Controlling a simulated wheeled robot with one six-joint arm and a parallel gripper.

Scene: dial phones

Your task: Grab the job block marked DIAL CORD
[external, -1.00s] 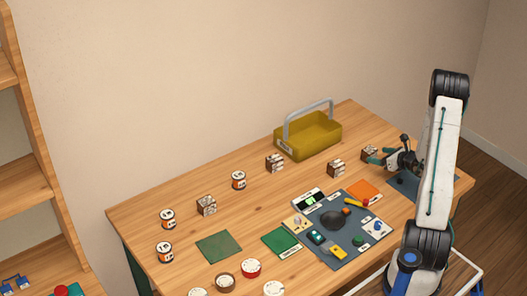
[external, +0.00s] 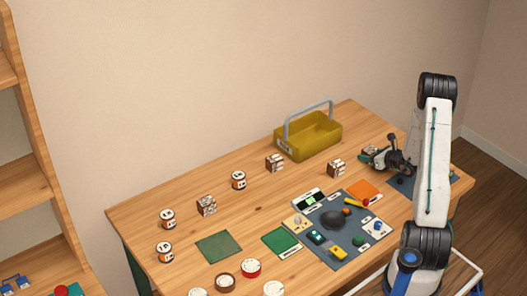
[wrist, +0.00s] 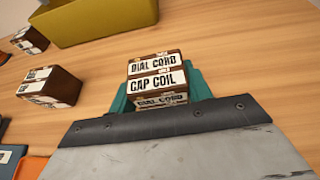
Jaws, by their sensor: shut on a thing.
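A brown block bearing white labels that read DIAL CORD and CAP COIL (wrist: 157,72) is between the teal fingers of my gripper (wrist: 158,92) in the wrist view. A lower label on it is partly hidden. I cannot tell whether it is one block or several stacked. My gripper (external: 372,155) is shut on it near the right end of the table in the external view, where the block is mostly hidden. I cannot tell whether it touches the table.
A similar brown block (external: 336,168) stands just left of my gripper, and another (external: 274,163) is near the yellow handled tray (external: 318,146). A dark mat (external: 345,262) with small items lies in front. Several cans stand at the left.

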